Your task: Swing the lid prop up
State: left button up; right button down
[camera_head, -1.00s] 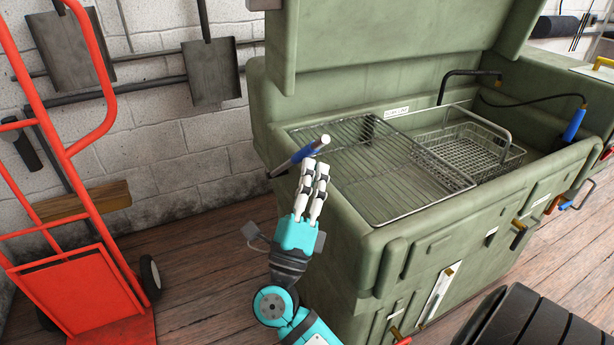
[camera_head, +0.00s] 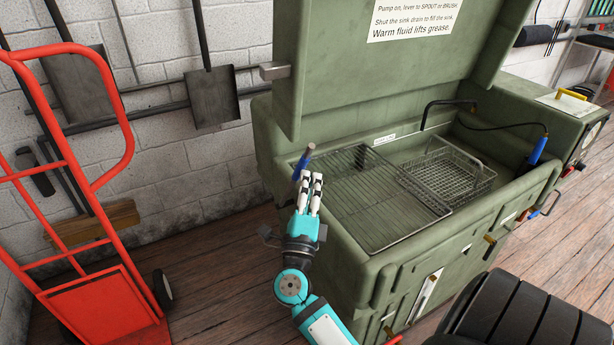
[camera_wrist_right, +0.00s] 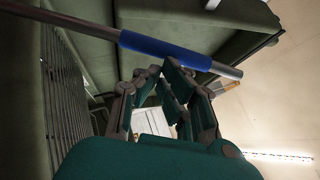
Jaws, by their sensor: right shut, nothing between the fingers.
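The lid prop is a thin metal rod with a blue grip (camera_head: 301,164), at the left rim of the green parts washer in the head view. Its grey end (camera_head: 309,150) points up. The raised washer lid (camera_head: 400,60) stands behind it. My right gripper (camera_head: 311,178) is shut and empty, its fingertips just below and beside the blue grip. In the right wrist view the blue grip (camera_wrist_right: 165,49) crosses just beyond my closed fingertips (camera_wrist_right: 160,72); I cannot tell whether they touch. The rod's lower end is hidden in the head view. My left gripper is not in view.
The washer basin holds a wire rack (camera_head: 375,205) and a wire basket (camera_head: 450,178). A red hand truck (camera_head: 95,300) stands at the left and a dark ribbed object (camera_head: 520,318) at the lower right. Wooden floor between truck and washer is clear.

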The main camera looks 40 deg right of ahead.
jog(key=w+r+n+y+p, duration=0.1)
jog(key=w+p, duration=0.1)
jog(key=p, duration=0.2)
jog(key=w+d+r+y+p, duration=0.1)
jog(key=w+r+p, duration=0.1)
jog(key=p, duration=0.3)
jog(key=w+r+n+p, duration=0.1)
jog(key=w+r+p, duration=0.1)
jog(key=p, duration=0.2)
jog(key=shift+d+r+n+g+y, duration=0.1)
jog(key=shift+d+n+g+y, duration=0.2)
jog(key=shift+g+y, duration=0.1)
jog(key=w+d, duration=0.1)
jog(key=w, duration=0.6)
jog(key=shift+d+r+p, duration=0.3)
jog(key=shift+r+p, duration=0.05)
jog(key=shift+w, duration=0.2)
